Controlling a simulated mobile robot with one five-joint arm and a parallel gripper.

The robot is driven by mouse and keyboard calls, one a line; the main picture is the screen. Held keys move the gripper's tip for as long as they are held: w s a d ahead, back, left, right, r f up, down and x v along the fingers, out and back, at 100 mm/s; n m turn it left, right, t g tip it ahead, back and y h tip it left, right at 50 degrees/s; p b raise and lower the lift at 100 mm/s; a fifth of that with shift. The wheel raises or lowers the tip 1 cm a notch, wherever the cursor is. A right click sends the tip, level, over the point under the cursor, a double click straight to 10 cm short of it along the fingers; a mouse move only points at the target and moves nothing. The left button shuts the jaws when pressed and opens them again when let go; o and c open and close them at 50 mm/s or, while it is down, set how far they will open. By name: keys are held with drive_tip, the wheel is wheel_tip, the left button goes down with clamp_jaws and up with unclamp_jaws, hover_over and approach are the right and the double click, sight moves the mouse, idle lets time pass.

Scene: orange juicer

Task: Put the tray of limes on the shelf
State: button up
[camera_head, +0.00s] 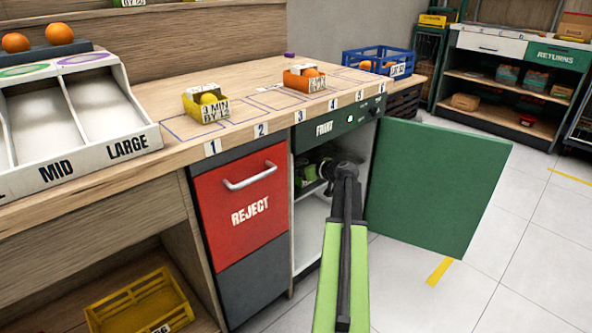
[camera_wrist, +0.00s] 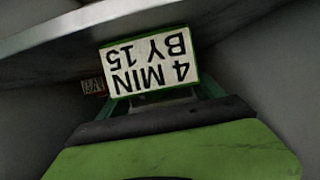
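A green tray carries a white card (camera_wrist: 150,62) reading "4 MIN BY 15", upside down in the wrist view. Its limes cannot be made out. Green shapes also show inside the cabinet (camera_head: 310,222) in the head view, but I cannot tell tray from gripper there. My gripper (camera_head: 328,168) reaches through the open cabinet front at about shelf height. In the wrist view the tray is directly ahead of it, but the fingers' grip is hidden. The shelf (camera_wrist: 50,35) is a pale slab close to the tray, crossing the upper left of the wrist view.
The green cabinet door (camera_head: 440,185) stands open to my arm's right. A red REJECT drawer front (camera_head: 243,203) is at its left. The counter above holds a yellow tray (camera_head: 192,107), an orange tray (camera_head: 291,80) and a blue crate (camera_head: 351,66). Floor at right is clear.

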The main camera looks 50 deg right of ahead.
drive_tip(key=o, duration=0.3)
drive_tip(key=shift+r, duration=0.1)
drive_tip(key=shift+s+r+p, duration=0.25)
drive_tip(key=shift+p, duration=0.1)
drive_tip(key=p+v, duration=0.3)
drive_tip(key=v, duration=0.8)
drive_tip(key=shift+s+p, duration=0.2)
drive_tip(key=shift+p, duration=0.15)
